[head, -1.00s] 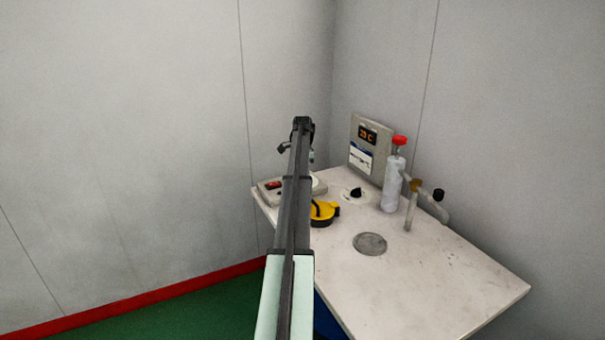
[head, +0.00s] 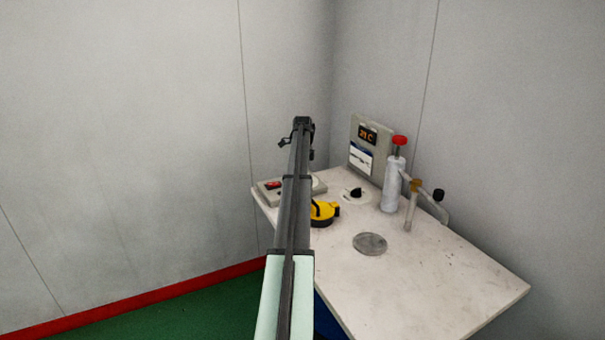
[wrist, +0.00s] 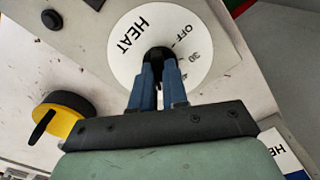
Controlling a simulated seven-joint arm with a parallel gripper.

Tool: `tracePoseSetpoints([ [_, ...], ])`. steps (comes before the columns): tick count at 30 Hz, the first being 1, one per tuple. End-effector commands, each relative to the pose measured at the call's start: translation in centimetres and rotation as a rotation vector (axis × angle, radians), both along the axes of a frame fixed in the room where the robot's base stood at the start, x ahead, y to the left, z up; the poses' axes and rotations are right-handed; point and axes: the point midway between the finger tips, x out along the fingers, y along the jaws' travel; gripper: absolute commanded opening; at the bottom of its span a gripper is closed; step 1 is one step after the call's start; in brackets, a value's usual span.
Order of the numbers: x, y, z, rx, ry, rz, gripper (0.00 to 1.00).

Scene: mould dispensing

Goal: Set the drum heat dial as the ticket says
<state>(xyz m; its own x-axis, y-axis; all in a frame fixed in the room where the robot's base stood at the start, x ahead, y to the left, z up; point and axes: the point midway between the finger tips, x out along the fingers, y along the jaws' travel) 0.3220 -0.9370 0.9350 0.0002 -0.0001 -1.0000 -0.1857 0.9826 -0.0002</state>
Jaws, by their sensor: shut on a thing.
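In the wrist view the heat dial (wrist: 125,65) is a white disc marked HEAT, OFF and 30, with a further mark partly covered. My gripper (wrist: 157,62) is shut on its black knob (wrist: 158,53); the blue fingers hide the pointer. In the head view a sliver of the disc (head: 319,186) shows beside my arm, and my fingers are hidden. The ticket (head: 360,158), a white card with a blue band, is on the upright grey panel; its writing is too small to read. An orange display (head: 367,135) above it shows a figure ending in C, not clearly legible.
A yellow and black round object (head: 322,213) lies near the dial. Another black knob on a white disc (head: 355,195), a red-topped bottle (head: 394,185) and a stand with a tube (head: 411,210) are to the right. The table's front right (head: 450,285) is clear.

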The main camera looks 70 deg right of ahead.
Motion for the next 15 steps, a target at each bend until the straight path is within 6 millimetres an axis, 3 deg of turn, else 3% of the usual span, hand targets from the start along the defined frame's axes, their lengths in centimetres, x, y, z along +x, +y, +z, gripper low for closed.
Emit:
tracePoseSetpoints([
  [14, -0.02, 0.03, -0.04, 0.001, 0.0, -0.013, 0.0],
  [15, -0.02, 0.03, -0.04, 0.001, 0.0, -0.013, 0.16],
])
